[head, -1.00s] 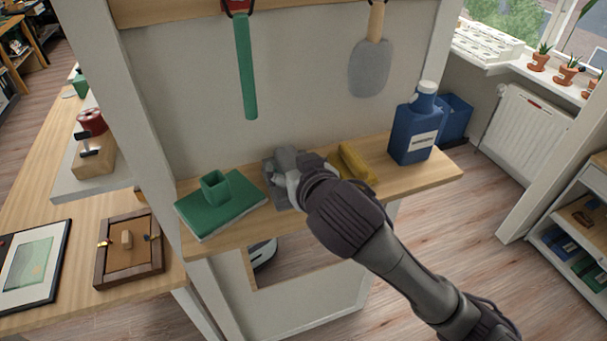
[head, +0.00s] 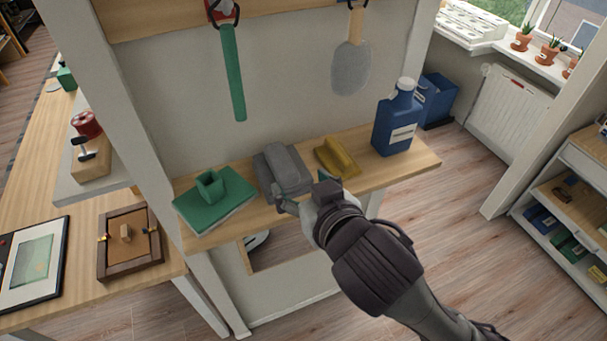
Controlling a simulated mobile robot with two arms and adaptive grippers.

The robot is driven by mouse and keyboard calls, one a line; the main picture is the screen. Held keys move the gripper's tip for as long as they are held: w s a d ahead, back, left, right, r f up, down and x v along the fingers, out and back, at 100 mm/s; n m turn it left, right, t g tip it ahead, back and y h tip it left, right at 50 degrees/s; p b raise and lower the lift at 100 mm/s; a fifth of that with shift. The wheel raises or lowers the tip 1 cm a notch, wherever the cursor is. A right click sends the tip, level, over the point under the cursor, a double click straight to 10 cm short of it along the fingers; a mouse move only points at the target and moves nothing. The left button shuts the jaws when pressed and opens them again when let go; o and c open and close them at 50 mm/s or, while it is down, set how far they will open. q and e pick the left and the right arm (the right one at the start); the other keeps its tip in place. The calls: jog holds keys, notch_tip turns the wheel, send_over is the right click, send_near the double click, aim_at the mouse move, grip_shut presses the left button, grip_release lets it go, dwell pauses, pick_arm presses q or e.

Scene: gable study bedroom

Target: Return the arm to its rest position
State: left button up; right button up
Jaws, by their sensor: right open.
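My right gripper (head: 305,195) is in the head view, just in front of the shelf's front edge. Its fingers are apart with nothing between them. A grey block-shaped object with a raised grip (head: 284,170) sits on the narrow wooden shelf (head: 404,168), just beyond the fingertips. My right arm comes in from the lower right. My left gripper is not in view.
On the shelf are a green block with a square socket (head: 215,201), a yellow tool (head: 336,157) and a blue bottle (head: 397,118). A green-handled tool (head: 233,75) and a trowel-like tool (head: 351,65) hang above. Open floor (head: 440,215) lies to the right.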

jog(key=shift+f, duration=0.1)
dwell(0.4)
jog(key=s+d+f+m+g+h, duration=0.1)
jog(key=s+d+f+g, duration=0.2)
jog(key=s+d+f, duration=0.4)
jog(key=s+d+f+g+h, duration=0.2)
jog(key=s+d+f+g, duration=0.15)
jog(key=f, duration=0.55)
jog(key=s+d+f+m+g+h, duration=0.1)
jog(key=s+d+f+g, duration=0.2)
jog(key=s+d+f, duration=0.4)
notch_tip(320, 180, down, 34)
jog(key=f+g+b, duration=0.1)
jog(key=b, duration=0.7)
jog(key=s+d+f+b, duration=0.1)
jog(key=s+f+b, duration=0.2)
jog(key=s+f, duration=0.5)
jog(key=s+d+f+g+b, duration=0.1)
jog(key=s+f+b, duration=0.2)
jog(key=s+f, duration=0.6)
notch_tip(320, 180, down, 6)
jog(key=shift+d+f+n+b, duration=0.25)
jog(key=shift+d+n+b, duration=0.05)
jog(key=shift+n+b, duration=0.1)
